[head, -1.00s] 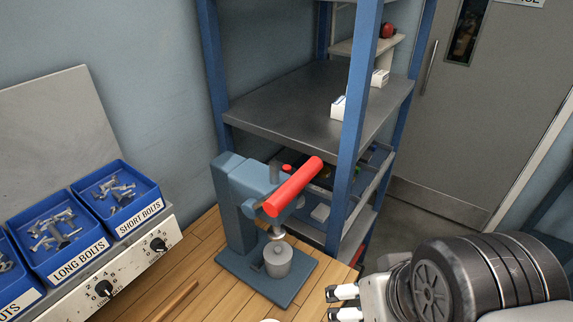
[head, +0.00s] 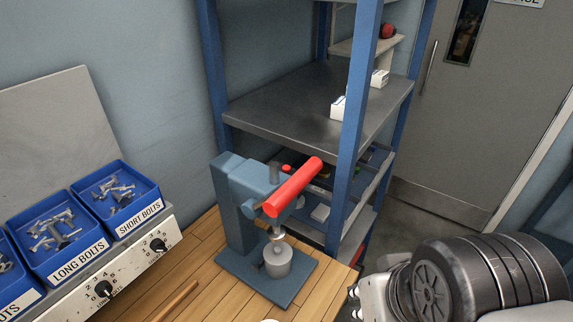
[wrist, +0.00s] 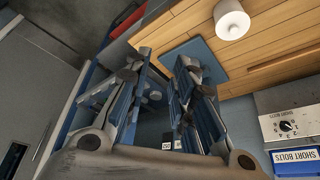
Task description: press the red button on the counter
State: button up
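I cannot make out a red button on the wooden counter (head: 215,290) for certain. A blue-grey arbor press (head: 237,225) stands on it, with a thick red bar (head: 292,187) across its head. A small red round thing (head: 286,167) shows just behind the bar; I cannot tell what it belongs to. In the wrist view a white cylinder (wrist: 231,20) stands on the counter beside the press's blue base (wrist: 207,58). My gripper (wrist: 165,68) points toward the counter area with its two fingers apart and nothing between them. In the head view my wrist mostly hides it.
Blue bins (head: 117,195) of bolts and a white panel with knobs (head: 150,245) are at the left. A blue-framed shelf (head: 290,105) stands behind the press, with a grey door (head: 470,120) beyond. A wooden stick (head: 177,301) lies at the counter's front.

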grip_shut()
dwell(1.3)
